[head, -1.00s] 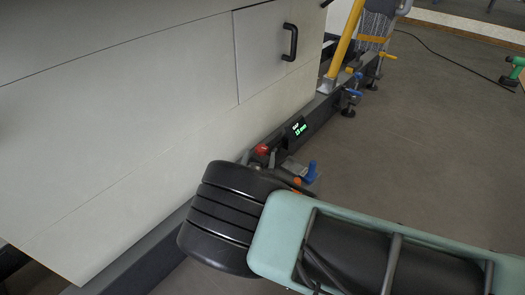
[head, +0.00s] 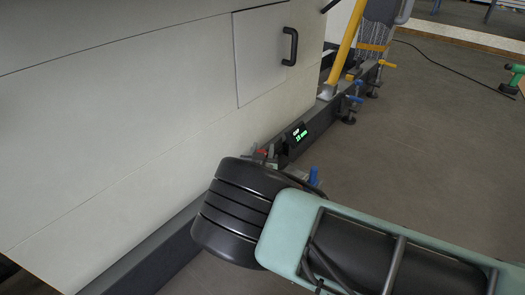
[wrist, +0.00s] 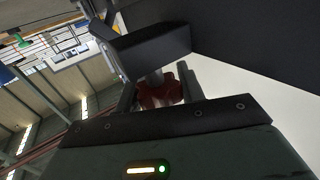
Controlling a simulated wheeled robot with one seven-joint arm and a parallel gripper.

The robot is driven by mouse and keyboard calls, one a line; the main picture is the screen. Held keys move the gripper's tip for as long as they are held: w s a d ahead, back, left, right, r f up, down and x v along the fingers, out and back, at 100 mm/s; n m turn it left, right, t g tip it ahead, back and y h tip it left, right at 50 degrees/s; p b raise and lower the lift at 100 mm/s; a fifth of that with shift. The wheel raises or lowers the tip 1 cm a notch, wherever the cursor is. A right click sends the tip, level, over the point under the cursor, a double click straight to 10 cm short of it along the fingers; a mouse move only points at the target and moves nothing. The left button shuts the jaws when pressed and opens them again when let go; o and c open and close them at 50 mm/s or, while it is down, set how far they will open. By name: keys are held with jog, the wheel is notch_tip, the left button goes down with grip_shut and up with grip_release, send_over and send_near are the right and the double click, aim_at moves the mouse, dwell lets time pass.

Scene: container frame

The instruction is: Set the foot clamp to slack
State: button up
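A red knob (head: 263,154) is on the dark base rail, beside a small box with a green readout (head: 298,134); its digits are too small to read surely. A blue handle (head: 313,175) stands just right of the knob, partly behind my arm. Which of these is the foot clamp's control I cannot tell. In the wrist view, my gripper (wrist: 158,92) has its two dark fingers apart, with the red knob (wrist: 160,94) between them. Whether the fingers press on it is not clear. In the head view, my wrist hides most of the gripper.
A pale panel wall with a door and black handle (head: 290,46) rises left of the rail. Farther along the rail are a yellow post (head: 342,48) and another blue-handled clamp (head: 354,98). A green tool (head: 514,70) is at the right edge. The floor right of the rail is mostly clear.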

jog(key=shift+r+n+y+p, duration=0.15)
jog(key=shift+n+y+p, duration=0.15)
jog(key=shift+y+p, duration=0.35)
jog(key=n+y+p, duration=0.2)
jog(key=y+p, duration=0.1)
jog(key=p, duration=0.1)
jog(key=shift+r, duration=0.15)
jog(key=n+y+p, duration=0.2)
jog(key=y+p, duration=0.1)
jog(key=n+g+y+p, duration=0.1)
jog(key=y, duration=0.1)
jog(key=shift+a+n, duration=0.3)
jog(key=n+g+y+p, duration=0.2)
jog(key=y, duration=0.1)
jog(key=n+g+y+p, duration=0.1)
jog(key=y, duration=0.1)
jog(key=shift+s+a+f+n, duration=0.2)
jog(key=shift+a+n, duration=0.05)
jog(key=shift+n, duration=0.05)
jog(key=shift+s+a+f+n+g+y+p, duration=0.1)
jog(key=shift+n+g+y+p, duration=0.05)
jog(key=shift+n+g+y, duration=0.65)
jog(key=shift+s+a+r+n+g+y+p, duration=0.1)
jog(key=shift+n+g+y+p, duration=0.1)
jog(key=shift+n+g+y, duration=0.6)
jog(key=shift+s+a+f+n+g+y+p, duration=0.15)
jog(key=shift+n+g+y, duration=0.35)
jog(key=shift+g, duration=0.6)
jog(key=o, duration=1)
jog(key=shift+c, duration=0.2)
